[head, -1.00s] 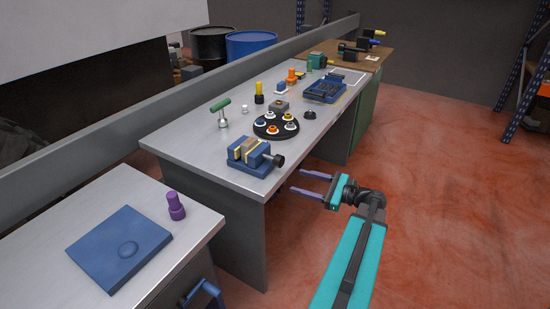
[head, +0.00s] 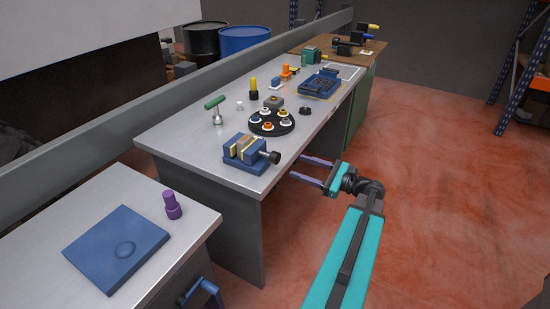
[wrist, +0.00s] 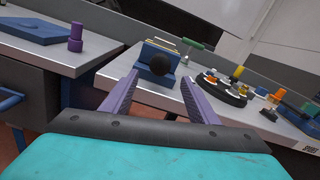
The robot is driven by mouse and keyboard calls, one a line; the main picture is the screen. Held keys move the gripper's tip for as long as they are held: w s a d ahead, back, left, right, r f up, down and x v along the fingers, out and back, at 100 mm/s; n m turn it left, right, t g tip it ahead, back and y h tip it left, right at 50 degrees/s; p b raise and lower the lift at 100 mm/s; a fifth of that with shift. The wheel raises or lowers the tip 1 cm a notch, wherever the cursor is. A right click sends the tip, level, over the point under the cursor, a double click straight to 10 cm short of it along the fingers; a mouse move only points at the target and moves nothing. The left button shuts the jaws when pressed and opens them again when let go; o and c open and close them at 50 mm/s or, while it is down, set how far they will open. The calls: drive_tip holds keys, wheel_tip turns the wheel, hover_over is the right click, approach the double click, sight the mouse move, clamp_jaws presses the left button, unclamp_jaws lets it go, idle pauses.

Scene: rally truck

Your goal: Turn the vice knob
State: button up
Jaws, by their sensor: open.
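The blue vice (head: 245,151) with yellowish jaw faces sits at the near right edge of the metal workbench. Its black knob (head: 274,157) sticks out to the right, past the vice body. My gripper (head: 305,169) is open and empty, beside the bench edge and just right of the knob, with a gap between them. In the wrist view the round knob (wrist: 161,64) faces the camera, ahead of and between the two purple fingers (wrist: 161,92). The vice (wrist: 155,50) shows behind it.
A black round tray (head: 280,128) with several coloured parts stands behind the vice. A green-handled tool (head: 215,103) stands to its left. A nearer bench holds a blue plate (head: 100,250) and a purple piece (head: 172,205). Open red floor (head: 430,200) lies right.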

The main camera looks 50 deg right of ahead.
sight(278, 160)
drive_tip(key=p+x, duration=0.2)
drive_tip(key=x, duration=0.9)
drive_tip(key=shift+w+a+p, duration=0.1)
drive_tip(key=shift+w+p, duration=0.2)
drive_tip(key=shift+w, duration=0.05)
drive_tip(key=c, duration=1)
drive_tip(key=shift+c, duration=0.2)
drive_tip(key=shift+r+m+p, duration=0.15)
drive_tip(key=shift+m+p, duration=0.25)
drive_tip(key=shift+m+p, duration=1.1)
drive_tip(key=shift+p, duration=0.1)
drive_tip(key=shift+m+p, duration=1.2)
drive_tip(key=shift+m, duration=0.3)
